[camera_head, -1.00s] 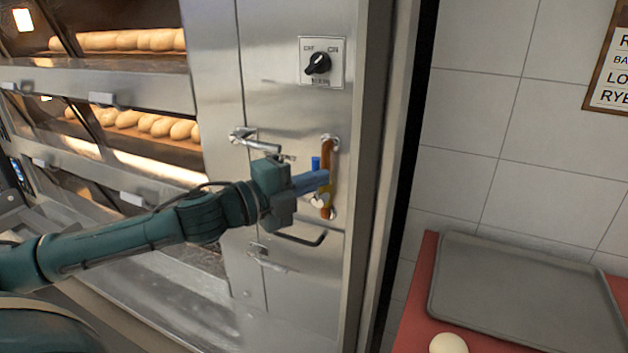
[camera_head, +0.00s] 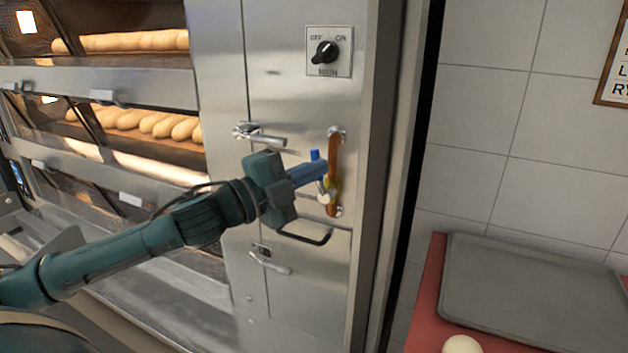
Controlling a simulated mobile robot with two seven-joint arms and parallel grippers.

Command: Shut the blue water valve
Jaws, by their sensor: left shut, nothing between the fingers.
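The water valve sits on a vertical copper pipe (camera_head: 334,152) on the steel oven front, with a brass-coloured body (camera_head: 332,185) low on the pipe. Its blue handle end (camera_head: 315,155) shows just above my left gripper's fingers, pointing upward. My left gripper (camera_head: 325,169) is shut, with its blue-grey fingers reaching right to the pipe in the picture. The fingers overlap part of the handle, so its lower part is partly hidden. I cannot tell whether they touch it. My right gripper is not in view.
A black OFF/ON knob (camera_head: 325,52) is above the pipe. A door handle (camera_head: 258,134) and a dark bar handle (camera_head: 306,238) are close to my gripper. Ovens with loaves (camera_head: 150,122) are at the left. A grey tray (camera_head: 530,300) lies on a red surface at the right.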

